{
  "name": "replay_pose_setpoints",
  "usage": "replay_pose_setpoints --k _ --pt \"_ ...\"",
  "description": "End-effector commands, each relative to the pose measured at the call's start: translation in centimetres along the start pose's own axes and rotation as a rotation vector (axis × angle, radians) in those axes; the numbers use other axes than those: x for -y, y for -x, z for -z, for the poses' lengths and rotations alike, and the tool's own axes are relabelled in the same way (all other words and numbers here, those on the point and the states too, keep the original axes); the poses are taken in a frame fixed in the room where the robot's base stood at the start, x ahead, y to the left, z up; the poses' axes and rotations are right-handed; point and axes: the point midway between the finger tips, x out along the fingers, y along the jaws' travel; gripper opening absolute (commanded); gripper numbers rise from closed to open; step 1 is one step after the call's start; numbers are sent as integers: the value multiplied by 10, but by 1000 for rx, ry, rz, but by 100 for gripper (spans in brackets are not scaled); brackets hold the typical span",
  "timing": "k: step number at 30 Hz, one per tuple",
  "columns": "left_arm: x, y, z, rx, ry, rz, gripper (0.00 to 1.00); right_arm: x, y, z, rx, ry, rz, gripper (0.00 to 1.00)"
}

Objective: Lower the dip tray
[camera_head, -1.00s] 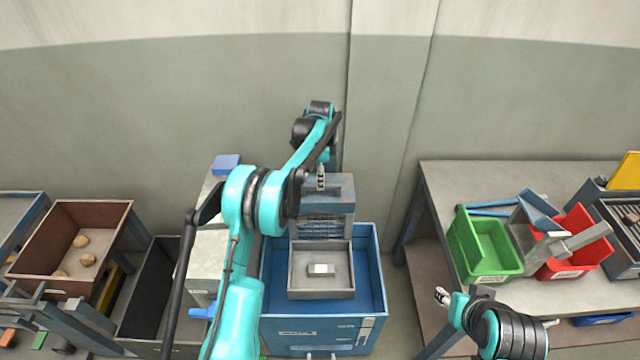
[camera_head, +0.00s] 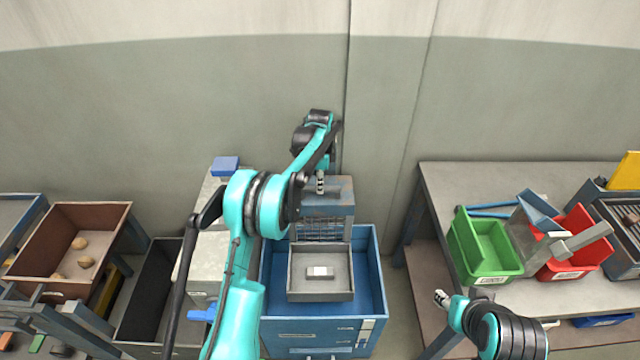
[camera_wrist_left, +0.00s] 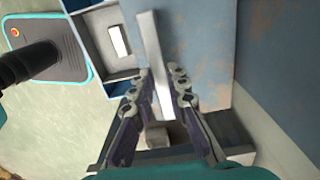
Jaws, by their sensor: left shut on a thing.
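The dip tray (camera_head: 292,285) is a grey square tray with a small pale-topped block (camera_head: 320,272) in it. It sits level inside the blue tank (camera_head: 376,290), in front of an upright grey-blue housing (camera_head: 340,190) with a mesh panel. My left gripper (camera_head: 320,186) is at the top of this housing, behind the tray. In the left wrist view my left gripper (camera_wrist_left: 163,88) is shut on a pale metal bar (camera_wrist_left: 150,45), with the tray and block at upper left. My right gripper (camera_head: 441,297) hangs low at right, away from the tank; its jaws are too small to judge.
At right, a table (camera_head: 440,185) holds a green bin (camera_head: 490,262), a red bin (camera_head: 580,228) and other parts. At left stand a brown crate (camera_head: 40,287) with rounded lumps and a dark bin (camera_head: 150,290). A floor gap lies between tank and right table.

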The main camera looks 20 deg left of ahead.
Motion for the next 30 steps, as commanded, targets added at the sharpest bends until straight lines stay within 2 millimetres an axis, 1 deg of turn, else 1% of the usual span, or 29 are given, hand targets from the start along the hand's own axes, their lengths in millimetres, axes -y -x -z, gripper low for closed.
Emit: replay_pose_setpoints --k 1,5,8,15,21,24,30 --pt "-1 -9 0 0 0 -3 0 0 -4 -3 0 0 0 40" --pt "-1 -31 0 0 0 -3 0 0 -12 -9 0 0 0 40" --pt "-1 -54 0 0 0 -3 0 0 -21 -15 0 0 0 40" --pt "-1 -121 0 0 0 -3 0 0 -47 -33 0 0 0 40" --pt "-1 -173 0 0 0 -3 0 0 -66 -47 0 0 0 40" --pt "-1 -195 0 0 0 -3 0 0 -74 -53 0 0 0 40" --pt "-1 -227 0 0 0 -3 0 0 -86 -61 0 0 0 40"
